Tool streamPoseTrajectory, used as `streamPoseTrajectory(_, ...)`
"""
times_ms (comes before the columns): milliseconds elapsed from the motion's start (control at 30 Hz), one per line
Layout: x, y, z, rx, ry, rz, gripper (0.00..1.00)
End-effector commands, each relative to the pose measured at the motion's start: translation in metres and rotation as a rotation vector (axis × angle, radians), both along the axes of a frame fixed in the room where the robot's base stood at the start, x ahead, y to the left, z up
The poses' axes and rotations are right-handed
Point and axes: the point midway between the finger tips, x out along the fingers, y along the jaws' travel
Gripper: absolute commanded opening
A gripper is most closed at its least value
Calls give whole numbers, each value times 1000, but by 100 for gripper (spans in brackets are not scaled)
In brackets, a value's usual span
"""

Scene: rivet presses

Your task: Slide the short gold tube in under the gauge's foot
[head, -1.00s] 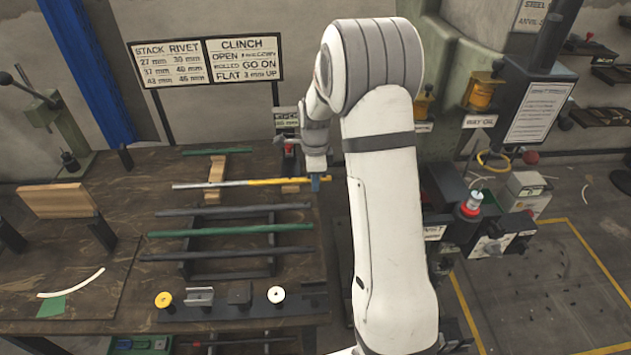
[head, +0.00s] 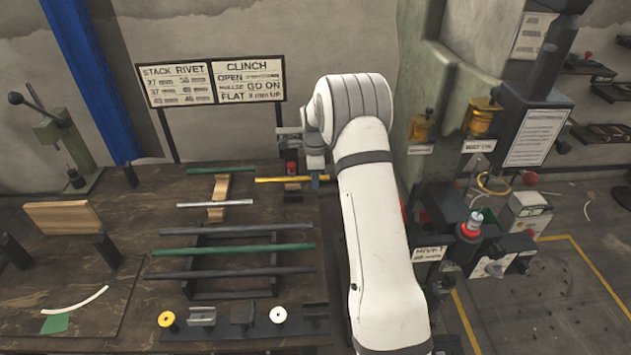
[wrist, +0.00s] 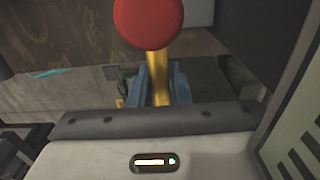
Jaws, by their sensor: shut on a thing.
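The short gold tube (head: 275,180) lies level, its left end sticking out past the gauge. My gripper (head: 316,181), with blue fingers, is shut on its right part, to the right of the gauge. The gauge (head: 291,168) is a small dark stand with a red top, partly hidden by my arm. The tube crosses the stand below the red top; I cannot tell whether it is under the foot or in front. The wrist view shows the red knob (wrist: 148,22), with the gold tube (wrist: 158,78) between my fingers (wrist: 159,88).
A silver tube (head: 230,203) lies on a wooden support (head: 219,187) to the left. Dark and green tubes (head: 250,248) lie on a black rack in front. A row of small tooling pieces (head: 240,314) stands at the front. The rivet press (head: 470,235) is to the right.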

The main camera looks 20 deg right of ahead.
Motion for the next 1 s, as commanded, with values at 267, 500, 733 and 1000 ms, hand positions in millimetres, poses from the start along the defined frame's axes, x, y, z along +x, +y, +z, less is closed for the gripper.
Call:
streamPoseTrajectory(267,2,-1,0,0,-2,0,0)
streamPoseTrajectory(500,2,0,0,0,-1,0,0)
streamPoseTrajectory(733,2,0,-5,0,-1,0,0)
streamPoseTrajectory(1000,2,0,-6,0,-1,0,31)
